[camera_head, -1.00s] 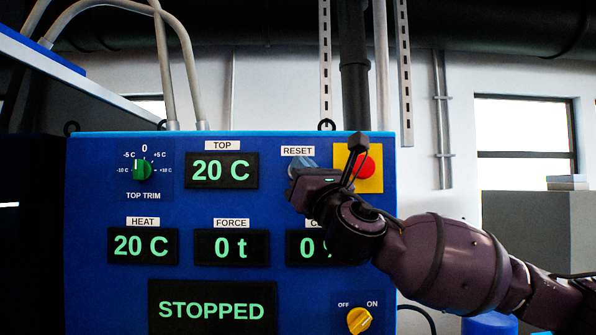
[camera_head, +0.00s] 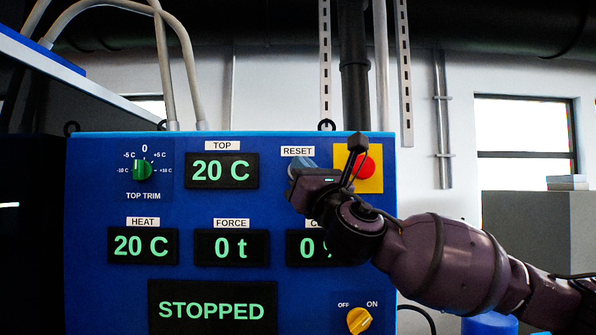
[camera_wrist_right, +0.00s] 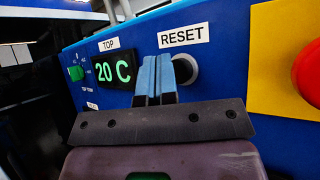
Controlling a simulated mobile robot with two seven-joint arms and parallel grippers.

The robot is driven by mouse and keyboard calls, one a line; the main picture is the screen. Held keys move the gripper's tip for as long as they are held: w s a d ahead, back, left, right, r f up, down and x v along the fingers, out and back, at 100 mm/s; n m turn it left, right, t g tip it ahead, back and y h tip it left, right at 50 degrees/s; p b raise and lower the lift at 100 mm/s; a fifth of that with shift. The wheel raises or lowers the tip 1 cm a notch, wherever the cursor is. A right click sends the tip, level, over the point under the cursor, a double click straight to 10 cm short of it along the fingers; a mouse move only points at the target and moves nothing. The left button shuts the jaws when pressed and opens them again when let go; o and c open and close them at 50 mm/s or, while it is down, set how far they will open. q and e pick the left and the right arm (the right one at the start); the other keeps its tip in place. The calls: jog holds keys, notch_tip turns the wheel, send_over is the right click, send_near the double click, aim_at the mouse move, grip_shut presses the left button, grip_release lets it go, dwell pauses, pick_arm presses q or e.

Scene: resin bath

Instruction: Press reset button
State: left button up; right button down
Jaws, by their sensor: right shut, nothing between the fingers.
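The RESET label (camera_head: 297,151) is on the upper part of the blue control panel (camera_head: 90,290). The reset button (camera_wrist_right: 186,68) shows in the right wrist view just below that label, as a dark round cap in a pale ring. Its left side is behind my fingers. In the head view my gripper covers most or all of it. My right gripper (camera_head: 299,167) is shut and empty, its blue fingertips (camera_wrist_right: 155,75) pointing at the panel by the button. I cannot tell whether they touch it. My left gripper is not in view.
A red button (camera_head: 367,167) on a yellow plate sits close to the right of my right gripper. The TOP display (camera_head: 221,170) is to the left. A green trim knob (camera_head: 142,169) and a yellow switch (camera_head: 359,320) are farther off. The lower display reads STOPPED (camera_head: 213,308).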

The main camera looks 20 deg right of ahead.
jog(key=shift+w+d, duration=0.25)
jog(key=shift+w, duration=0.6)
dwell(0.9)
jog(key=shift+s+a, duration=0.1)
jog(key=shift+s, duration=0.1)
jog(key=shift+s+a, duration=0.15)
jog(key=shift+s, duration=0.55)
jog(key=shift+p, duration=0.3)
jog(key=shift+s+a+p, duration=0.15)
jog(key=shift+s+a, duration=0.1)
jog(key=shift+s, duration=0.55)
jog(key=shift+s+a+p, duration=0.1)
jog(key=shift+s+a, duration=0.1)
jog(key=shift+s, duration=0.6)
jog(key=shift+s+a+p, duration=0.15)
jog(key=shift+s+a, duration=0.1)
jog(key=shift+s, duration=0.55)
